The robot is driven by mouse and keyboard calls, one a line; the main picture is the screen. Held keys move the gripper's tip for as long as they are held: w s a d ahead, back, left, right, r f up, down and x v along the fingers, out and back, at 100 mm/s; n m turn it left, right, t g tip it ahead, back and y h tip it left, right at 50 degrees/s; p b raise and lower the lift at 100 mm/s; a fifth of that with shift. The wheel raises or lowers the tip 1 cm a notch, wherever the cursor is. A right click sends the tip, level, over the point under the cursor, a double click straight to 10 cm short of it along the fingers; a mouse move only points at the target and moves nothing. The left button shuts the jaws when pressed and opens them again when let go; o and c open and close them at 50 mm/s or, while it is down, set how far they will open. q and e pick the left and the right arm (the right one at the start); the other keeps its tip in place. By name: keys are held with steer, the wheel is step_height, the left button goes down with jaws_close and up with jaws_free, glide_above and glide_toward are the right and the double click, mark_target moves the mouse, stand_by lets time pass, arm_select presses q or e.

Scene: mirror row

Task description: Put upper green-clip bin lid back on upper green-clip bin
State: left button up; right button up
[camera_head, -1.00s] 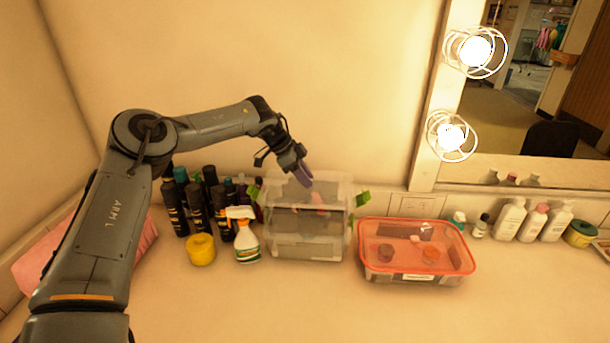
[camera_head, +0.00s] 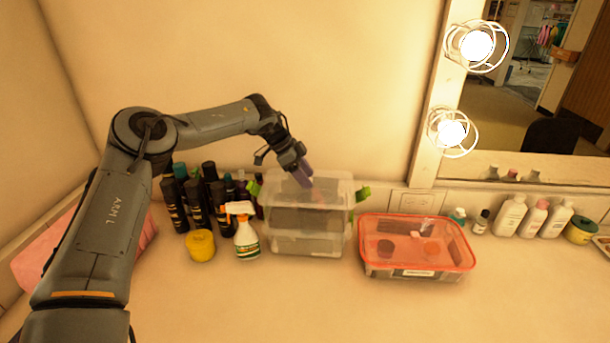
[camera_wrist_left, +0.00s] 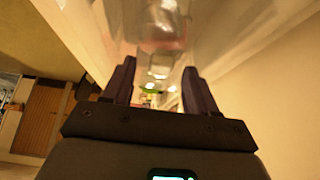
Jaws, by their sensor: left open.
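The clear upper green-clip bin (camera_head: 335,218) stands stacked on another clear bin (camera_head: 305,243) against the back wall. A green clip (camera_head: 362,194) shows on its right and another (camera_head: 254,189) at its left. My left gripper (camera_head: 309,184) points down at the top of the upper bin, its purple-grey fingers at or just inside the opening. In the left wrist view the two fingers (camera_wrist_left: 153,82) are apart, with nothing clearly held between them. Clear plastic surrounds the view ahead of them. I cannot make out a separate lid. My right gripper is not in view.
A clear bin with an orange-red lid (camera_head: 413,240) stands to the right. A spray bottle (camera_head: 244,236), a yellow roll (camera_head: 201,246) and several dark bottles (camera_head: 195,203) crowd the left. The front counter (camera_head: 300,300) is clear.

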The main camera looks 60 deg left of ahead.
arm_select(q)
steer(key=shift+r, duration=0.1)
steer(key=w+d+r+p+v, duration=0.1)
steer(key=w+p+v, duration=0.1)
steer(key=p+v, duration=0.6)
steer(key=v, duration=0.8)
steer(key=shift+w+d+r, duration=0.2)
steer(key=shift+d+r, duration=0.05)
steer(key=shift+d, duration=0.05)
stand_by(0.7)
steer(key=shift+r, duration=0.15)
